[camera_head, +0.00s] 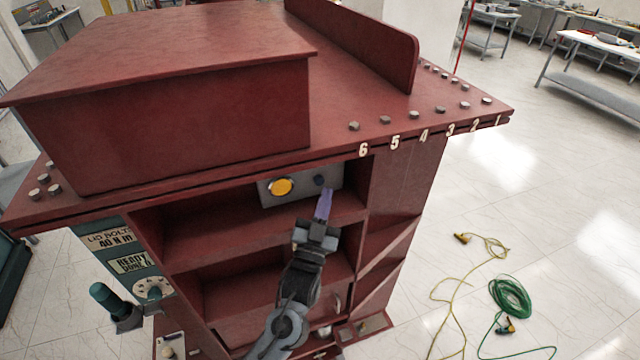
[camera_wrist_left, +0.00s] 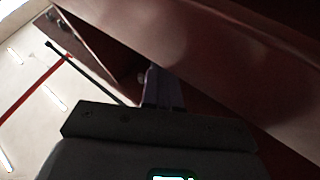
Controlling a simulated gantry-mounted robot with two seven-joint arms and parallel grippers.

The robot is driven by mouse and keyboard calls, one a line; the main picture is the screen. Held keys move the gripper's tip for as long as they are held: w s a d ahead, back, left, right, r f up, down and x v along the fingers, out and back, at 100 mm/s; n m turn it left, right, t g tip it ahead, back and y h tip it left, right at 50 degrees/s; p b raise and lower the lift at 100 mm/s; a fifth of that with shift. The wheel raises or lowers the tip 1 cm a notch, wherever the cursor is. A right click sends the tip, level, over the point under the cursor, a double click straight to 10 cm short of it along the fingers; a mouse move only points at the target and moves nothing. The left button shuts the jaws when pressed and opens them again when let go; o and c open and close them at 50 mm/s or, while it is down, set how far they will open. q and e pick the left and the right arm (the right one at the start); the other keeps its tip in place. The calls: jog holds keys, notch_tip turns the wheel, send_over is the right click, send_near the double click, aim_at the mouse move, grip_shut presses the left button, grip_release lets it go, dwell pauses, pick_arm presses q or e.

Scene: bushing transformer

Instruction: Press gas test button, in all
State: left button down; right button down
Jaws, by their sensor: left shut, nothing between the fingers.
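A grey control panel (camera_head: 298,193) sits in the upper recess of the dark red transformer (camera_head: 190,154). It carries a round yellow button (camera_head: 281,187) on its left and a small dark blue button (camera_head: 320,180) on its right. No label tells me which is the gas test button. My left gripper (camera_head: 325,198) is shut and empty, its purple fingers pointing up just below the dark blue button; I cannot tell whether they touch it. In the left wrist view the fingers (camera_wrist_left: 162,86) point toward the red metal, and neither button is clearly visible. My right gripper is not in view.
The lid's overhanging edge, with bolts and numbers, lies above the recess. Red shelves are below the panel. A green cable coil (camera_head: 509,297) and a yellow cable (camera_head: 456,290) lie on the floor at right. A teal handle (camera_head: 108,298) stands at lower left.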

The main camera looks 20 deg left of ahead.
aim_at(319, 180)
pick_arm(q)
jog(key=shift+w+a, duration=0.4)
jog(key=shift+w+a, duration=0.1)
jog(key=shift+a, duration=0.05)
dwell(1.9)
jog(key=shift+w+a, duration=0.15)
jog(key=shift+w+a, duration=0.1)
dwell(0.6)
